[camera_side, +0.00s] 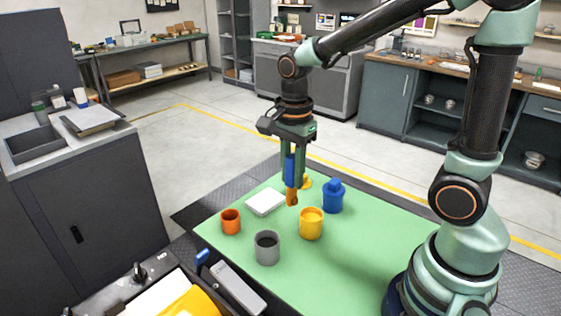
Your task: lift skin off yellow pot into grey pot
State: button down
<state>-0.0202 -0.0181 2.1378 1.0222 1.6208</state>
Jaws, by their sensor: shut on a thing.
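The yellow pot (311,225) stands upright on the green mat, and its inside looks yellow near the rim. I cannot make out a separate skin on it. The grey pot (267,250) stands to its left and nearer the camera, with a dark inside. My gripper (294,184) points down, behind and a little left of the yellow pot. It is shut on a tool with a blue handle (289,168) and an orange lower end (292,197). The tool hangs upright, its tip left of the yellow pot's rim in the picture; its height above the mat is hard to tell.
A blue bottle (333,197) stands close behind the yellow pot, to its right. An orange pot (230,222) and a white slab (265,203) are on the left. A small yellow thing (307,182) is partly hidden behind my gripper. The green mat (365,265) is clear at front right.

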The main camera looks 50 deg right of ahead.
jog(key=w+a, duration=0.1)
jog(key=a, duration=0.6)
notch_tip(320, 180, down, 9)
dwell(0.4)
jog(key=shift+a, duration=0.1)
dwell(0.7)
notch_tip(320, 180, up, 10)
dwell(0.7)
